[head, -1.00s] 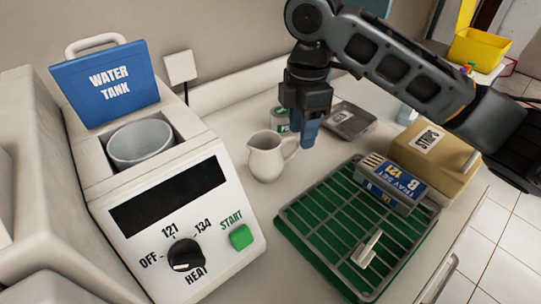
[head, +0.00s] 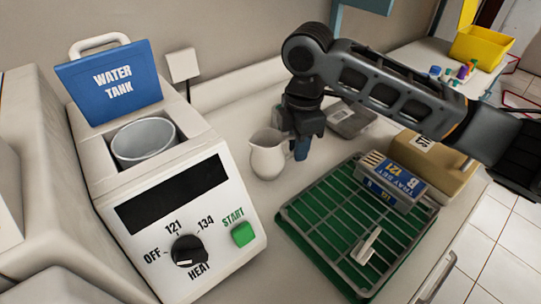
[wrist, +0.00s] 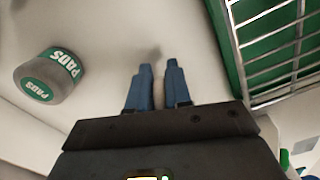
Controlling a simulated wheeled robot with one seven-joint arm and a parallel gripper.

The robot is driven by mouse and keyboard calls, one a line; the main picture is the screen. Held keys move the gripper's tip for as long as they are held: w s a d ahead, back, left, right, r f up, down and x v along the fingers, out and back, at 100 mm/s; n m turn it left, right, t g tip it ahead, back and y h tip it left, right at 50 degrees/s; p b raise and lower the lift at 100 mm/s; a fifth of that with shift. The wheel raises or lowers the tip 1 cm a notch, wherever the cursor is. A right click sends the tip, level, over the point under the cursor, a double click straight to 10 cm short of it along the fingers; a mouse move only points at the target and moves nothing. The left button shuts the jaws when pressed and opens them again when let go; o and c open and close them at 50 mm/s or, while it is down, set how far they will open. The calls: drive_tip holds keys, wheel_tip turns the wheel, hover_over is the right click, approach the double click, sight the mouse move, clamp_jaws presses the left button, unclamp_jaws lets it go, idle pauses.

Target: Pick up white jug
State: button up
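The white jug (head: 267,156) stands upright on the counter, right of the machine with the water tank. Its handle side faces my gripper (head: 298,146), whose blue fingers point down right beside the handle. The fingers hide part of the handle, and I cannot tell whether they touch it. In the wrist view my gripper (wrist: 157,88) shows two blue fingers with a pale gap between them. I cannot make out the jug there against the pale background.
The machine (head: 185,215) stands close on the left. A green tray with a wire rack (head: 330,215) lies in front right, with a blue-labelled box (head: 392,180) on it. A tan box (head: 437,160) stands behind. A pads tin (wrist: 50,75) shows in the wrist view.

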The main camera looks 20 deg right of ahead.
clamp_jaws()
drive_tip(key=shift+r, duration=0.3)
idle(0.4)
drive_tip(key=shift+r, duration=1.1)
drive_tip(key=s+d+r+b, duration=0.1)
drive_tip(key=s+d+r, duration=0.5)
drive_tip(key=d+r, duration=0.2)
drive_tip(key=shift+d, duration=0.85)
drive_tip(key=shift+s+d+r, duration=0.1)
drive_tip(key=shift+r, duration=0.05)
idle(0.4)
